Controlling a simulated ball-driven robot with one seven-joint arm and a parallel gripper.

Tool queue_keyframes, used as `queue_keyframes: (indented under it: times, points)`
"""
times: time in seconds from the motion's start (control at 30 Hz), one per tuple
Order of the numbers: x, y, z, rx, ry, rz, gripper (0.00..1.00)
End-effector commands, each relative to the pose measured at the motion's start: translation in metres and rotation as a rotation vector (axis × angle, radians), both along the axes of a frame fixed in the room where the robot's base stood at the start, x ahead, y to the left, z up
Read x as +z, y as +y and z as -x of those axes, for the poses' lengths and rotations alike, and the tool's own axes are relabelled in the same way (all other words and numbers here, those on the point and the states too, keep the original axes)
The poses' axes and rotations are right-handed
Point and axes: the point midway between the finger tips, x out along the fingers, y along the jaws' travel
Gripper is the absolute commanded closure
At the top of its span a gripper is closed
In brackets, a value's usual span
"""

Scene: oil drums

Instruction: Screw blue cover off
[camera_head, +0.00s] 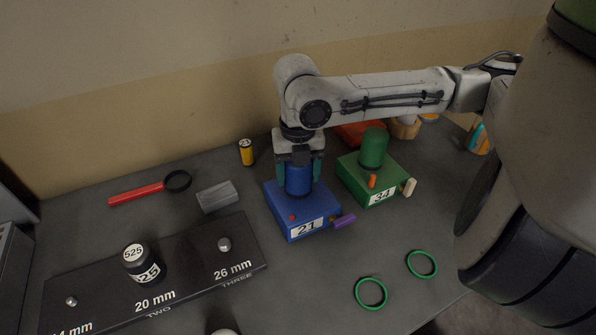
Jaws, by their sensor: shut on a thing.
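The blue cover (299,181) is a small blue cylinder standing upright on a blue box (279,213) labelled 21. My gripper (300,172) comes straight down over the cover from above. Its two fingers sit on the left and right sides of the cover and are shut on it. The cover appears to rest on the box top. The upper part of the cover is partly hidden by my gripper.
Close on the right is a green box (353,181) labelled 34 with a green cover (374,148). A black rack (195,285) holds a 525 weight (140,262).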

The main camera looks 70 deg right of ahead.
Motion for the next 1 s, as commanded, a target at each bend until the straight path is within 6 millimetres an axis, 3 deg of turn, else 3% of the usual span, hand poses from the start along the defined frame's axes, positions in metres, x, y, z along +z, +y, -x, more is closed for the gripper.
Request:
queue_keyframes:
  times: [0.23, 0.67, 1.0]
  points:
    - [0.0003, 0.0004, -0.0001, 0.271, 0.0, 0.0, 0.69]
    - [0.0005, 0.0005, -0.0002, 0.334, -0.001, 0.0, 0.69]
    - [0.0006, 0.0007, -0.0001, 0.732, -0.001, -0.001, 0.69]
